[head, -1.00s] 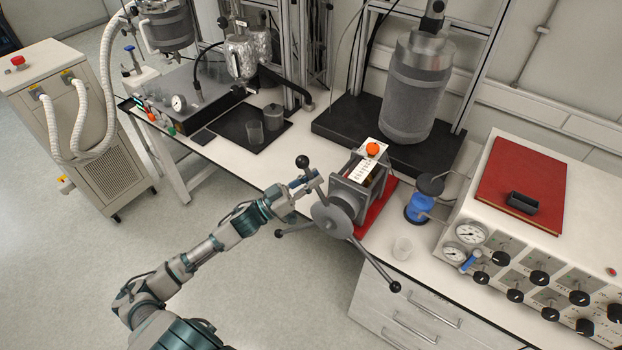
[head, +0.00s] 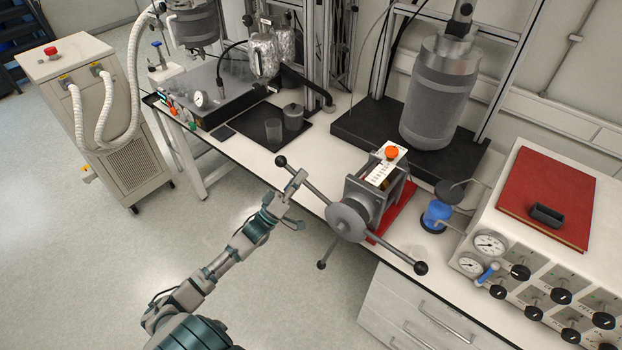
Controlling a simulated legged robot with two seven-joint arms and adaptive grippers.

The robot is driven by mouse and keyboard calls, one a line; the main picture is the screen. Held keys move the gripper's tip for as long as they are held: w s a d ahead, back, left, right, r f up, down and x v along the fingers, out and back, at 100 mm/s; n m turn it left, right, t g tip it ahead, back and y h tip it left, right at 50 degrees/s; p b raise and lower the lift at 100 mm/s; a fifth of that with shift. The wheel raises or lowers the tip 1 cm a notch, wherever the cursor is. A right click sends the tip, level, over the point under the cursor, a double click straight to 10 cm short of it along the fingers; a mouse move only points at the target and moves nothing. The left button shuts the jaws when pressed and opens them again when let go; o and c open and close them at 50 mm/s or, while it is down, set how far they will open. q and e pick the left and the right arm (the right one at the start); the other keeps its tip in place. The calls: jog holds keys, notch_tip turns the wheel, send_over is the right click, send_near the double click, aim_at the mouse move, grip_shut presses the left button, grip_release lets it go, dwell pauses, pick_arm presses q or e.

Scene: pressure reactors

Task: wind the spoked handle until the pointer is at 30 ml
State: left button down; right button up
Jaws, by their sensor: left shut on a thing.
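The spoked handle (head: 347,222) is a grey hub with three ball-ended spokes on the front of a small grey pump-like device. One spoke points up-left, one right and slightly down, one down-left. My left gripper (head: 297,185) is shut on the up-left spoke, partway between its black ball (head: 281,161) and the hub. A white scale plate (head: 382,172) with small dark marks lies on top of the device, with an orange knob (head: 391,152) at its far end. The marks are too small to read, and I cannot make out the pointer. My right gripper is not in view.
The device stands on a red base (head: 402,212) at the bench's front edge. A blue-bodied vessel (head: 436,215) and a control box with gauges (head: 489,244) stand to its right. A black tray (head: 256,136) with vessels lies to the left. The floor in front is clear.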

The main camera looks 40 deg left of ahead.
pick_arm(q)
jog(key=a+f+n+g+y+b, duration=0.1)
jog(key=a+f+n+y+b, duration=0.1)
jog(key=f+n+y, duration=0.5)
jog(key=a+f+n+g+y+b, duration=0.1)
jog(key=f+n+y+b, duration=0.1)
jog(key=f+n+y, duration=0.6)
jog(key=shift+w+a+f+n, duration=0.3)
jog(key=shift+f+n, duration=0.9)
jog(key=shift+n, duration=1.3)
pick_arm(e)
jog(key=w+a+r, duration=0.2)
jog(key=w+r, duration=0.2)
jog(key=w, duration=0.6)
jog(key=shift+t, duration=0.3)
pick_arm(q)
jog(key=shift+s+a, duration=0.1)
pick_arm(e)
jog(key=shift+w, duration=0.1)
pick_arm(q)
jog(key=c, duration=1.2)
grip_release()
jog(key=shift+c, duration=0.2)
jog(key=shift+o, duration=0.5)
jog(key=shift+a, duration=0.15)
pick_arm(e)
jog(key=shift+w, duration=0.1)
